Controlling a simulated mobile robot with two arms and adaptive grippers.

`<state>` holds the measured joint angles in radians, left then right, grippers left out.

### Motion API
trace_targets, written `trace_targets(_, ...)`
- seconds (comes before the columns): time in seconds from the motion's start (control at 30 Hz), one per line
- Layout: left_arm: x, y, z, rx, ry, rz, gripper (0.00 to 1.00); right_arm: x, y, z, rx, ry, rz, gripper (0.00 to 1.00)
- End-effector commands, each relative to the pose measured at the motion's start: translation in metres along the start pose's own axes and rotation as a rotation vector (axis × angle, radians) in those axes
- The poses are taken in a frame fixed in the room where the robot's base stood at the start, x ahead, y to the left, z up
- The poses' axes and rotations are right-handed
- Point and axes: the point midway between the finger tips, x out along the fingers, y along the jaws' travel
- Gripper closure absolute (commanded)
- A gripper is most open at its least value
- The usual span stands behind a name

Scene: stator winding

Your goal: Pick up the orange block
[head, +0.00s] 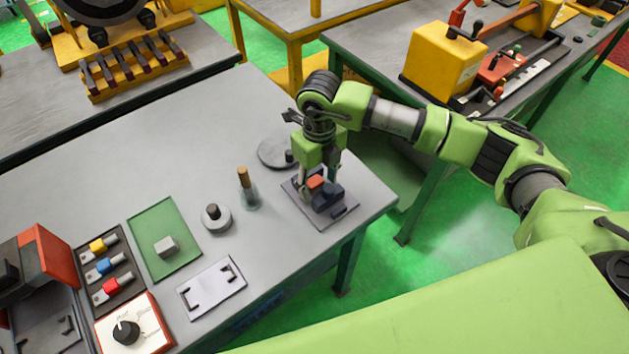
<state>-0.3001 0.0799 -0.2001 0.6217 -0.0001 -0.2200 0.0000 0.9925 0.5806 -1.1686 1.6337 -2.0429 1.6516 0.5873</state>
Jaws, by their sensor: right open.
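The orange block (315,182) is small and sits among dark blocks (328,198) on a grey square plate (343,215) near the table's right corner. My right gripper (318,183) points down over the plate. It is open, with its fingers beside the orange block; I cannot tell whether they touch it. The gripper hides part of the plate's back side. My left gripper is not in view.
A grey disc (271,153) lies just behind the plate. A glass bottle with a brown top (247,190) and a round grey part (215,217) stand to the left. Further left are a green mat (165,240) and a white plate (211,287). Bare table lies behind these.

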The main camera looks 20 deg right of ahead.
Motion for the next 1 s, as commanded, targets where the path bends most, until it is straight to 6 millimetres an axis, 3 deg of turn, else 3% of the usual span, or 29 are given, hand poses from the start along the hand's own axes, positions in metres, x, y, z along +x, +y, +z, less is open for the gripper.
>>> trace_targets(0.07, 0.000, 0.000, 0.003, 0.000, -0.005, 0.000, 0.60, 0.000, 0.000, 0.000, 0.000, 0.000, 0.000, 0.51)
trace_targets(0.23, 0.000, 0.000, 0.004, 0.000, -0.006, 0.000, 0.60, 0.000, 0.000, 0.000, 0.000, 0.000, 0.000, 0.93)
trace_targets(0.63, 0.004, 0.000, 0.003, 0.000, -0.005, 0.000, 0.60, -0.007, 0.000, 0.001, 0.001, -0.004, 0.001, 0.93)
trace_targets(1.0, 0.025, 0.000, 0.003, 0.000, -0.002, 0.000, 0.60, -0.075, 0.000, 0.001, -0.001, -0.006, 0.000, 0.93)
